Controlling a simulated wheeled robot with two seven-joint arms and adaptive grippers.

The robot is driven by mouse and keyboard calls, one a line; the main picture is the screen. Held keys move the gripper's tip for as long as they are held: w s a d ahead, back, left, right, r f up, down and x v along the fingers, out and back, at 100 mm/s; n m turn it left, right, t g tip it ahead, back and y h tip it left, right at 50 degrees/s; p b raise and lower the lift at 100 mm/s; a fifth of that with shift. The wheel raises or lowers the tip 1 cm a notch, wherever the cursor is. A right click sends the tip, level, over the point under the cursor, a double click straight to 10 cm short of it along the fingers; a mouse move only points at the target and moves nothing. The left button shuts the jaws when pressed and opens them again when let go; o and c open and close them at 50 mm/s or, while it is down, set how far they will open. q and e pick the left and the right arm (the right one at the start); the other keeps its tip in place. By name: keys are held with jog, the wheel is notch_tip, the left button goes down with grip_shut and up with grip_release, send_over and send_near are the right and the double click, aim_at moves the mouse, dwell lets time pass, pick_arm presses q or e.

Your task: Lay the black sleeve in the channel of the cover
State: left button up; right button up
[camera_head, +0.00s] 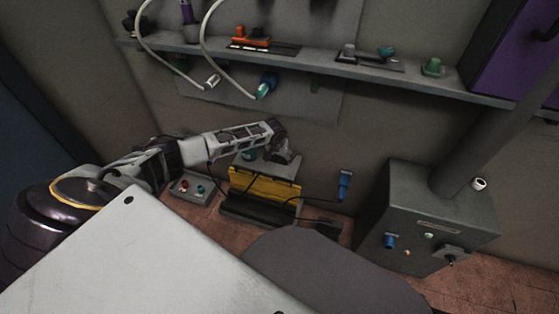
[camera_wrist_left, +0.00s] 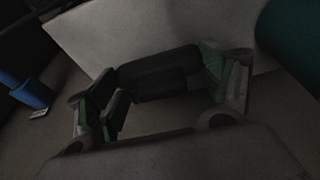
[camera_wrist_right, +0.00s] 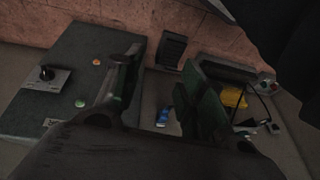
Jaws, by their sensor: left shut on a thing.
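My left gripper (camera_head: 281,154) is low by the wall, above a small machine with a yellow part (camera_head: 265,186) and a dark front. In the left wrist view its fingers (camera_wrist_left: 158,82) are apart with a black rounded piece, seemingly the black sleeve (camera_wrist_left: 158,67), lying across between them. A pale grey panel (camera_wrist_left: 170,35) is right behind the sleeve. It may be the cover, but I cannot make out a channel. In the head view the gripper hides the sleeve. My right gripper (camera_wrist_right: 160,62) shows only in its wrist view, open and empty.
A grey cabinet with a post (camera_head: 415,215) stands at the right. A blue connector (camera_head: 345,184) is on the wall between it and the machine. A small button box (camera_head: 195,189) lies left of the machine. A shelf (camera_head: 320,62) with parts and hanging hoses runs above.

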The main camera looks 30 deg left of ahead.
aim_at(279, 160)
pick_arm(q)
jog(key=shift+r, duration=0.1)
pick_arm(e)
jog(key=shift+s+d, duration=0.15)
jog(key=shift+d, duration=0.05)
